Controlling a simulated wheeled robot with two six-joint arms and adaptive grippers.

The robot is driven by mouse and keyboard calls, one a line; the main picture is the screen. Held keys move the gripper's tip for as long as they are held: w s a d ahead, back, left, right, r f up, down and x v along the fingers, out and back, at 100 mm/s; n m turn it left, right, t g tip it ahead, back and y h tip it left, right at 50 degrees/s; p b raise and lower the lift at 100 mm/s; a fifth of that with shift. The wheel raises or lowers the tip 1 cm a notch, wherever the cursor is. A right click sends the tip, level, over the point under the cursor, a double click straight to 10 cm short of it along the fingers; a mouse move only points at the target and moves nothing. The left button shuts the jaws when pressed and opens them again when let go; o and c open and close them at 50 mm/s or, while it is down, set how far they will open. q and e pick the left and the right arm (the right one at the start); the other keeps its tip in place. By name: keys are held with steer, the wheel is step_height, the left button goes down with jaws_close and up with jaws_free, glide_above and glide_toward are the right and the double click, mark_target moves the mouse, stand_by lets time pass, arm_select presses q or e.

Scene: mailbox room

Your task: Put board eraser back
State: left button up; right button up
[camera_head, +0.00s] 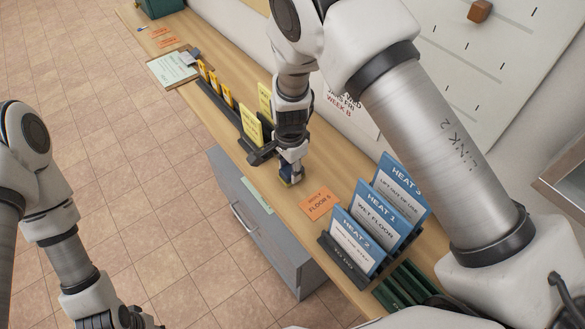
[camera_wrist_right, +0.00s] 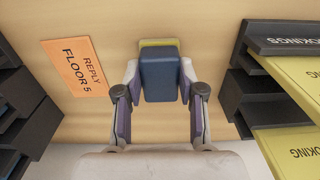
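The board eraser, a dark blue block with a yellow-green side, is in the right wrist view (camera_wrist_right: 160,80), between the fingertips of my right gripper (camera_wrist_right: 160,76). Both fingertips appear to touch its sides. In the head view my right gripper (camera_head: 291,172) points down at the counter, with the eraser (camera_head: 291,180) small and partly hidden at its tips. I cannot tell whether the eraser touches the counter. My left gripper (camera_head: 118,318) is low at the left, over the floor and partly cut off. A whiteboard (camera_head: 440,60) hangs on the wall at the upper right.
An orange card (camera_head: 317,204) lies on the wooden counter (camera_head: 215,130) beside the right gripper. A rack of blue signs (camera_head: 380,215) stands to the right, a rack with yellow signs (camera_head: 252,128) to the left. A brown block (camera_head: 480,11) is on the whiteboard. A clipboard (camera_head: 172,68) lies farther left.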

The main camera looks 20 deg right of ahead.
mark_target(289, 170)
steer(key=o, duration=0.4)
steer(key=shift+w+f, duration=0.1)
steer(key=shift+w, duration=0.05)
steer(key=shift+a, duration=0.2)
steer(key=shift+r, duration=0.65)
step_height(289, 170, up, 11)
steer(key=b, duration=0.2)
steer(key=shift+b, duration=0.4)
